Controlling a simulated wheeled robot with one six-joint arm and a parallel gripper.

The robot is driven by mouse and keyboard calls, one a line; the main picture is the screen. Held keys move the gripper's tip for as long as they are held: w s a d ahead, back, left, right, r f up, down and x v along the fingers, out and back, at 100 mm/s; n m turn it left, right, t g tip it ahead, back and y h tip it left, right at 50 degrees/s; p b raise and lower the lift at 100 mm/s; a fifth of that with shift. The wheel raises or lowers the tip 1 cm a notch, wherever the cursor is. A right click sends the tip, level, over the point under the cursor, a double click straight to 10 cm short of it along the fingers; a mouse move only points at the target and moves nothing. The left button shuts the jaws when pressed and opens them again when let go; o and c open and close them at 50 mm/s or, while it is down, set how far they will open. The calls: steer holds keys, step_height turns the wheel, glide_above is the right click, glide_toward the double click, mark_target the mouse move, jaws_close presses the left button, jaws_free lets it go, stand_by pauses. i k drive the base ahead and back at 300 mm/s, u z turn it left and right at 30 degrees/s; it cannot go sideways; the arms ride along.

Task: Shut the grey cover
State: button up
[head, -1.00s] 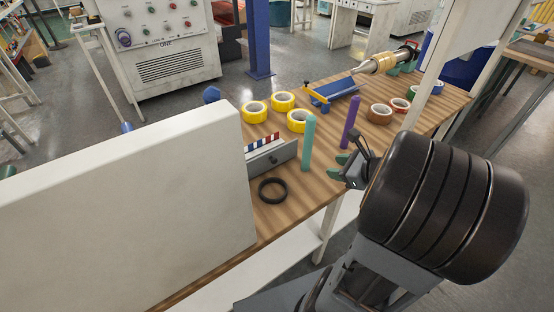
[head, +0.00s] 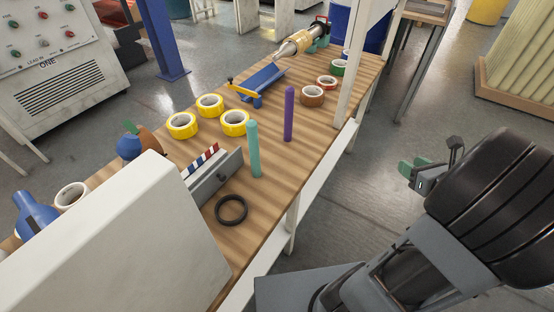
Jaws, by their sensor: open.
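A grey panel (head: 216,179) with a small dark knob stands on the wooden bench beside the big white housing (head: 124,240); it looks like the grey cover. It stands out from the housing, with a red, white and blue striped piece (head: 201,160) behind it. How it is hinged is hidden. My gripper (head: 407,170), with green fingertips, is open and empty. It hangs over the floor to the right of the bench, well apart from the cover.
A black ring (head: 231,209) lies just in front of the cover. A teal post (head: 254,150) and a purple post (head: 289,114) stand upright beyond it. Several tape rolls, including a yellow one (head: 234,122), and a blue stand (head: 262,81) occupy the bench (head: 290,170). A white upright (head: 357,75) rises at its right edge.

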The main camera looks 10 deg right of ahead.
mark_target(207, 186)
steer(key=z, duration=1.55)
steer(key=k, duration=0.45)
steer(key=u, duration=2.95)
